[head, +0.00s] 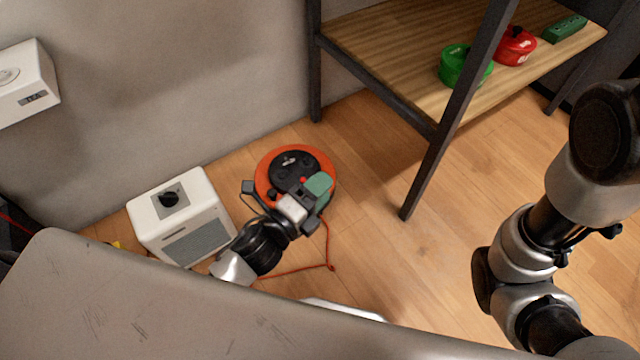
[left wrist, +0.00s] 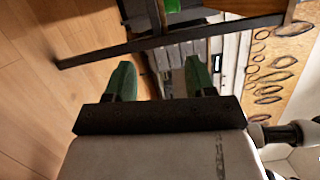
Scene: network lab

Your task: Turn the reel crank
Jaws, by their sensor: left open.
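The orange cable reel (head: 267,163) with a black hub (head: 290,163) stands on the wooden floor near the wall. An orange cord runs from it across the floor. My left gripper (head: 319,187) is over the near right part of the reel and covers some of it. I cannot make out the crank clearly, nor whether the gripper touches the reel. In the left wrist view, the left gripper (left wrist: 159,75) has its two green fingers wide apart with nothing between them. The reel does not show there. My right arm shows at the right of the head view; its gripper does not.
A white box with a black knob (head: 182,221) stands on the floor left of the reel. A wooden shelf (head: 385,45) with dark legs rises at the right, bearing a green reel (head: 453,66), a red reel (head: 514,48) and a green power strip (head: 565,29). Floor right of the reel is clear.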

